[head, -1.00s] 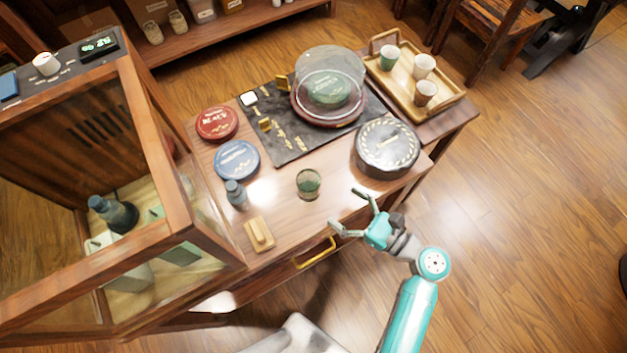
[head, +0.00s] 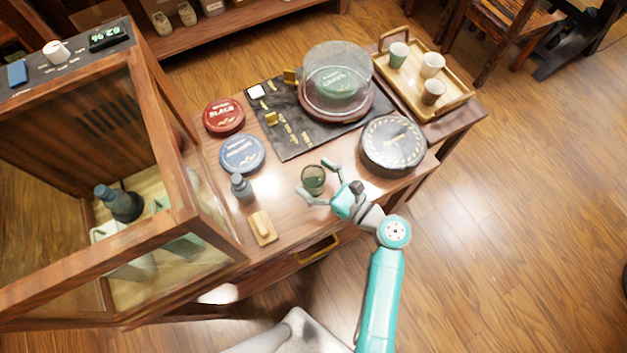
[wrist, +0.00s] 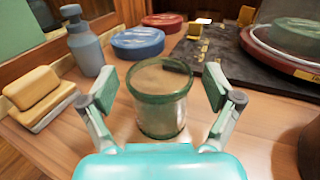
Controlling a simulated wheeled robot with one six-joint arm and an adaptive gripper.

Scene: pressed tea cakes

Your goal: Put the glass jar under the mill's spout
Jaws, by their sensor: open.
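The small green-tinted glass jar (head: 313,180) stands upright on the wooden counter, near its front edge. In the wrist view the jar (wrist: 160,118) stands between the two fingers of my gripper (wrist: 160,88), with a gap at each side; it looks empty. My gripper (head: 315,178) is open and low over the counter, reaching in from the front right. No mill or spout shows clearly; a dark bottle-shaped thing (head: 120,203) stands inside the wood-framed glass cabinet (head: 165,150), and I cannot tell what it is.
A grey pump bottle (head: 242,188) and a wooden block (head: 262,227) stand left of the jar. Blue (head: 242,153) and red (head: 224,116) tins lie behind. A black round tin (head: 392,144) stands right. A dark slate (head: 290,140) bears a glass dome (head: 340,75).

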